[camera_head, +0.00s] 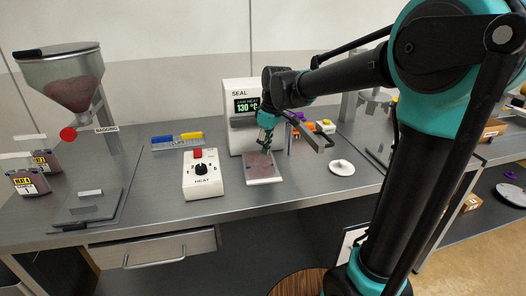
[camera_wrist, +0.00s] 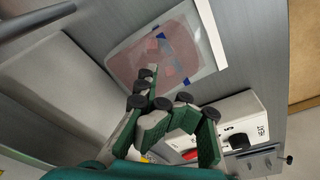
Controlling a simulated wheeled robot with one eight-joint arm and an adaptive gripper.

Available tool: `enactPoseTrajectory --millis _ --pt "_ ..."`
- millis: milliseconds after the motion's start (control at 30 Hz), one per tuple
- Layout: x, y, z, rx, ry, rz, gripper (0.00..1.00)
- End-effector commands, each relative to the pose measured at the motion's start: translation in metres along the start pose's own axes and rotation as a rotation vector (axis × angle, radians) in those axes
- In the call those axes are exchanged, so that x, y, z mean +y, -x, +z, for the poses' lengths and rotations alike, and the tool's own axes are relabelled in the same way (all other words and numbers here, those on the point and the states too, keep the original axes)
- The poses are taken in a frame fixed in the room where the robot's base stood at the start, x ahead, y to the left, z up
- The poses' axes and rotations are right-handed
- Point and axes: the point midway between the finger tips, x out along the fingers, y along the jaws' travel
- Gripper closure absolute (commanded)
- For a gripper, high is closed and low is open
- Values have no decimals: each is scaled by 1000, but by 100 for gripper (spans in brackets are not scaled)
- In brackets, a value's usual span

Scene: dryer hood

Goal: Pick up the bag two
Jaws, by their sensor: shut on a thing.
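A flat clear bag (camera_head: 262,170) with pinkish-red contents lies in front of the sealer; no number is readable on it. My gripper (camera_head: 266,148) is at its back edge, against the sealer. In the wrist view the bag (camera_wrist: 180,65) lies beyond the green fingers (camera_wrist: 162,98), with blue marks and a white strip along one edge. The fingers are shut on its near edge; the exact grip is partly hidden by the fingers. Two labelled bags (camera_head: 30,183) stand at the far left, one behind the other.
The sealer (camera_head: 238,118) reads 130 °C. A white heat box (camera_head: 203,175) with a red button and black knob stands left of the bag. A hopper (camera_head: 62,75) is at the left, and a white round dish (camera_head: 341,168) right of the bag. The bench front is clear.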

Motion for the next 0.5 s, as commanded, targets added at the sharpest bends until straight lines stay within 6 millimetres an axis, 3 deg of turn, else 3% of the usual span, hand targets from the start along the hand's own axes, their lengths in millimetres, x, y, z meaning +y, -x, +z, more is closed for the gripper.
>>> enactPoseTrajectory --millis 300,500 --pt "0 11 65 0 -4 0 100" --pt "0 16 96 -1 -3 0 100"
